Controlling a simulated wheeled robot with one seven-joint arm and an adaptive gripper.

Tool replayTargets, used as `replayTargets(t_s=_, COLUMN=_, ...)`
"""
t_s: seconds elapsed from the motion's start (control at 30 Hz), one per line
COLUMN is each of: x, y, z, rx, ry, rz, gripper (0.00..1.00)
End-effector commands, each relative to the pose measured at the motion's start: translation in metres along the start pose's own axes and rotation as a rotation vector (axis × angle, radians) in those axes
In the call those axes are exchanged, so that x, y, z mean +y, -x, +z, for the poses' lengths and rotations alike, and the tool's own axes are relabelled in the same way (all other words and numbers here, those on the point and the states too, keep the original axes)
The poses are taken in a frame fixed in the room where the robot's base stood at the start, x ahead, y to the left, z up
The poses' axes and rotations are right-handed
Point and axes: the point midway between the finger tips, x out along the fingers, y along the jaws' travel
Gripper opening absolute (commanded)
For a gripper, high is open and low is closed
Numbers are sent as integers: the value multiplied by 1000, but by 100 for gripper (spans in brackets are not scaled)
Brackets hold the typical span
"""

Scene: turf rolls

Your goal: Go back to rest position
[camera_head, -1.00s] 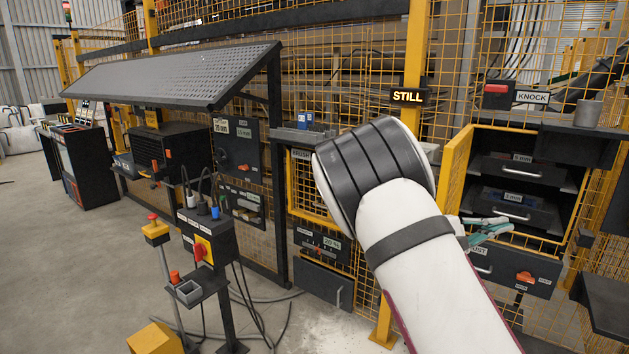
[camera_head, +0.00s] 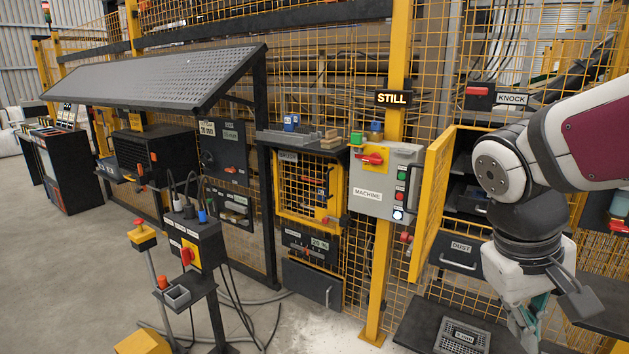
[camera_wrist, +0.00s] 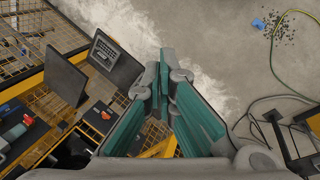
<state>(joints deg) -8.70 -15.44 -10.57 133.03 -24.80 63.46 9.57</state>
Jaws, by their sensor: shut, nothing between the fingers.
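My gripper (camera_head: 528,318) hangs at the lower right of the head view, below my folded arm, its teal fingers pointing down. In the wrist view my gripper (camera_wrist: 163,70) has its fingers together with nothing held between them. It is in front of the cabinet with the open yellow mesh door (camera_head: 433,195) and the drawer marked DUST (camera_head: 460,252). My forearm and wrist cover part of the cabinet's inside.
A grey MACHINE box (camera_head: 385,185) with a red switch and buttons is left of the open door. A dark tray with a grey grate (camera_head: 462,336) lies low near my gripper. A switch post (camera_head: 197,245) stands left. Open floor (camera_head: 60,280) lies further left.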

Motion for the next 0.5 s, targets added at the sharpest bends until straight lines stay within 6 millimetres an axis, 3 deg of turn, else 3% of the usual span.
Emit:
replayTargets(t_s=0.2, x=-41, y=29, z=40, rx=178, ry=-40, rz=-188, gripper=0)
replayTargets(t_s=0.5, x=-78, y=49, z=68, rx=339, ry=-67, rz=-312, gripper=0)
